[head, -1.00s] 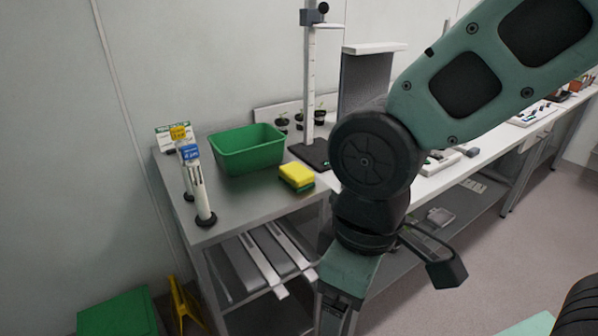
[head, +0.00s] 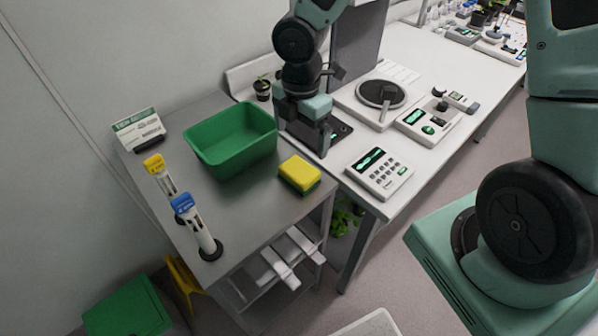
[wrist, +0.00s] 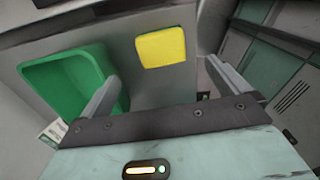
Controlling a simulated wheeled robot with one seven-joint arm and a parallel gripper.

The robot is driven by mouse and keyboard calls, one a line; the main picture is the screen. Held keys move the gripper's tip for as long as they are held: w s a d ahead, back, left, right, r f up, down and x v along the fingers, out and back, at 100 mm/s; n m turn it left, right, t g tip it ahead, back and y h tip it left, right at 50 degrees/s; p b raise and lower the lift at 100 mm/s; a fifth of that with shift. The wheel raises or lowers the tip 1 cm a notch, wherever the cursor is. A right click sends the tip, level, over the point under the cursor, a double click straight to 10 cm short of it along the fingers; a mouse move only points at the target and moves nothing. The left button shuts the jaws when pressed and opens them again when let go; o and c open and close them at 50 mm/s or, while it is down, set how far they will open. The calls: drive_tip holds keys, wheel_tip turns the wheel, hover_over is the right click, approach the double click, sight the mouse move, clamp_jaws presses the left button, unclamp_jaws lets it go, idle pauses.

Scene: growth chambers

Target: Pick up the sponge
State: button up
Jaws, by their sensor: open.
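The sponge (head: 299,173), yellow on top with a green lower layer, lies flat on the grey metal bench near its front right edge. In the wrist view, the sponge (wrist: 162,47) shows its yellow face between and beyond my two fingers. My gripper (head: 322,146) is in the head view behind and to the right of the sponge, pointing down. It is open and empty; in the wrist view its fingers (wrist: 162,72) are spread wide and apart from the sponge.
A green tub (head: 247,162) stands left of the sponge. Two pipettes on stands, blue (head: 196,225) and yellow (head: 160,175), and a sign (head: 138,130) are farther left. A keypad device (head: 379,172) and a scale (head: 381,93) sit on the white bench at right.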

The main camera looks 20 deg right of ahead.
sight(299, 169)
wheel_tip(299, 169, down, 6)
drive_tip(key=shift+f, duration=0.1)
drive_tip(key=shift+s+a+f, duration=0.1)
drive_tip(key=shift+a+f, duration=0.05)
drive_tip(key=shift+f, duration=1.2)
drive_tip(key=shift+s+a+f, duration=0.1)
drive_tip(key=shift+f, duration=1.2)
drive_tip(key=c, duration=0.9)
